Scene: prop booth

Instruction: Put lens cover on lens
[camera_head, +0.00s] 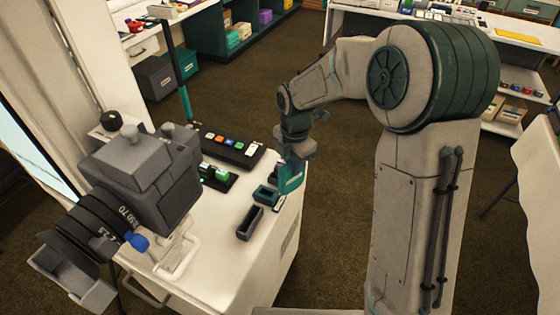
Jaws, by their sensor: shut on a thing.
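A large grey camera (150,170) stands at the left on a white cart. Its black lens (95,225), with numbers on its ring, points to the lower left, and a grey flap-like hood (72,272) is at its front end. My gripper (284,190) is at the cart's right edge, well to the right of the camera and pointing down. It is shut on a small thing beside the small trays. The jaws are small in view and I cannot make out what they hold. No lens cover can be told for certain.
Two small trays, one teal (265,195) and one dark grey (249,223), lie near the gripper on the white cart (225,265). A black button panel (228,146) and a green-and-black device (216,177) lie between camera and gripper. The cart's front top is clear.

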